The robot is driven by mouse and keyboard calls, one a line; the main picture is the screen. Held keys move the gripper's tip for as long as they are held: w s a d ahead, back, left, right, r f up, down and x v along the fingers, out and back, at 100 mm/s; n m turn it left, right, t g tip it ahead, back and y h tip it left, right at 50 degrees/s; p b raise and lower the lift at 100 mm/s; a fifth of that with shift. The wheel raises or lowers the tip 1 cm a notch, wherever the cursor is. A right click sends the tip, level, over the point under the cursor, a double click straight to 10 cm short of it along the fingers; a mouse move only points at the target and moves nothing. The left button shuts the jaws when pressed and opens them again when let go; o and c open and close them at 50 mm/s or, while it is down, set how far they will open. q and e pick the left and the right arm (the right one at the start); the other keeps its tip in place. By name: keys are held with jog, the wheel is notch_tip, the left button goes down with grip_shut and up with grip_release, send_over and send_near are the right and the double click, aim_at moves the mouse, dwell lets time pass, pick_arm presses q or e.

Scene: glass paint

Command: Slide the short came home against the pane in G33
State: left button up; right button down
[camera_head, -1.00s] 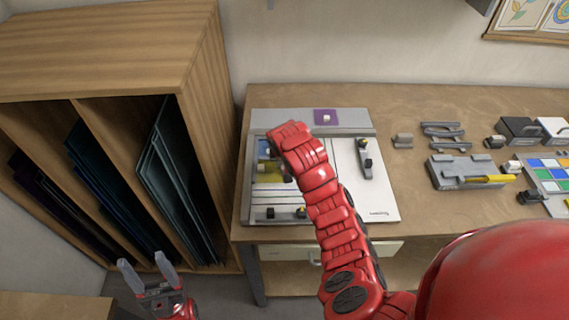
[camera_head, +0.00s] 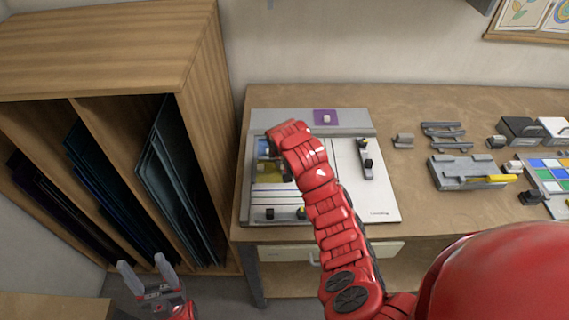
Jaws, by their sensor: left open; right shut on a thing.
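A white board (camera_head: 345,210) with a grey frame lies on the workbench. A yellowish pane (camera_head: 270,172) with a bluish piece (camera_head: 263,148) above it shows at the board's left side, partly covered by my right arm. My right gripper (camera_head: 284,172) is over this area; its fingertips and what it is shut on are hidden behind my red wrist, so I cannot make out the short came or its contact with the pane. My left gripper (camera_head: 147,272) is open and empty, low in front of the rack, away from the board.
Black blocks with yellow knobs stand at the board's front edge (camera_head: 270,214) and on a grey bar (camera_head: 365,160) at its right. Grey holders (camera_head: 443,133), a grey fixture (camera_head: 465,170) and a tray of coloured tiles (camera_head: 552,178) lie further right. A wooden rack (camera_head: 190,75) of dark sheets stands left.

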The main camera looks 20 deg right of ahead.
jog(key=shift+w+a+r, duration=0.1)
jog(key=shift+a, duration=0.1)
jog(key=c, duration=1.1)
grip_release()
jog(key=o, duration=0.5)
jog(key=shift+a, duration=0.1)
jog(key=shift+d+r+p, duration=0.2)
jog(key=shift+r+p, duration=0.25)
jog(key=shift+r, duration=2.95)
